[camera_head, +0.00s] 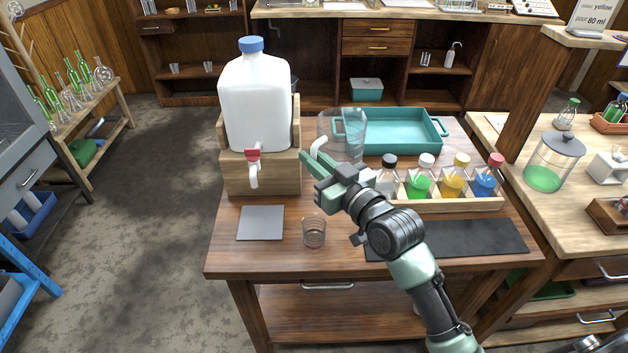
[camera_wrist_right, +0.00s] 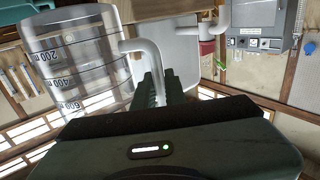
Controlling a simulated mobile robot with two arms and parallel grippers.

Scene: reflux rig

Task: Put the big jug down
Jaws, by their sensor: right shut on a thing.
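The big jug, a clear graduated vessel (camera_head: 345,130), is behind my right gripper in the head view. In the right wrist view the jug (camera_wrist_right: 75,65) shows dark volume marks and a pale handle (camera_wrist_right: 150,60). My right gripper (camera_head: 318,166) is shut on this handle, its fingers close together around it. The jug appears tilted in the wrist view, but that camera is itself turned. The gripper and arm cover part of the jug's lower side, so I cannot tell whether its base touches the table. My left gripper is not in view.
A white container (camera_head: 255,100) with a red tap sits on a wooden stand (camera_head: 237,172) to the left. A teal tray (camera_head: 400,147) and a rack of bottles (camera_head: 470,203) are on the right. A small glass (camera_head: 314,232), grey pad (camera_head: 261,222) and dark mat (camera_head: 470,239) lie nearer.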

